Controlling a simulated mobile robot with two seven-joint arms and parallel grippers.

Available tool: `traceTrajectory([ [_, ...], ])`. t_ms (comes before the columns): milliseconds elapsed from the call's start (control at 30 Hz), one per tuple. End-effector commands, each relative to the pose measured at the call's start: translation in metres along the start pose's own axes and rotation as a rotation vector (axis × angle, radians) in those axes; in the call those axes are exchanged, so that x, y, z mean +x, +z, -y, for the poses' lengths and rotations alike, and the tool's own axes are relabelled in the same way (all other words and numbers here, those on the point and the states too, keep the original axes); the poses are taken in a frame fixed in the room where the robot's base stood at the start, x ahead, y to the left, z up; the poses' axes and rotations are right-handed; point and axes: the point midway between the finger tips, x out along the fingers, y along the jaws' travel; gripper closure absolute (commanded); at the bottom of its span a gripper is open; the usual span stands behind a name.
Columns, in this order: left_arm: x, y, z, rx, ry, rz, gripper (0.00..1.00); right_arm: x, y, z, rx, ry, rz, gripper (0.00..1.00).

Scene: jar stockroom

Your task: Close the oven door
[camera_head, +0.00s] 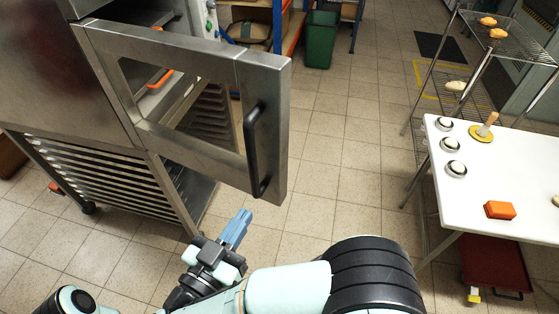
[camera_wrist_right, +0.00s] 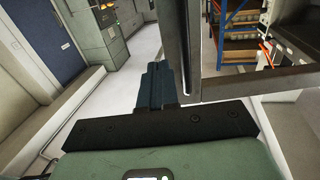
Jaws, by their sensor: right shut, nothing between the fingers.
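The oven door (camera_head: 180,95) is a steel frame with a window and stands swung open from the oven (camera_head: 50,70) at the left. Its black bar handle (camera_head: 256,150) is upright near the door's free edge. My right gripper (camera_head: 238,226) is shut and empty, with blue fingers, in front of and below the handle end of the door; I see no contact. In the right wrist view the fingers (camera_wrist_right: 157,82) point forward, just left of the door frame (camera_wrist_right: 174,45). My left gripper is out of view.
A rack with tray slides (camera_head: 95,165) stands under the oven. A white table (camera_head: 465,205) with several small items is at the right, beside a wire shelf (camera_head: 510,50). A green bin (camera_head: 321,40) is at the back. The tiled floor between is clear.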

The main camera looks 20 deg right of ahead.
Motion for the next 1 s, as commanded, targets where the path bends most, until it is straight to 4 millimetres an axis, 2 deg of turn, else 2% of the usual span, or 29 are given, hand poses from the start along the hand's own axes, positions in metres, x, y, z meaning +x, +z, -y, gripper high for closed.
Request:
traceTrajectory([
  [467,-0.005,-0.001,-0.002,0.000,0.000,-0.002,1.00,0.050,0.000,-0.001,0.000,0.005,0.001,1.00],
  [800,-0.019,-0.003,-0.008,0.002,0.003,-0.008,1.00,0.115,-0.001,0.000,0.001,0.003,-0.001,1.00],
  [1000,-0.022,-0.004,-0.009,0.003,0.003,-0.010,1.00,0.136,-0.001,0.000,0.002,0.001,-0.002,1.00],
])
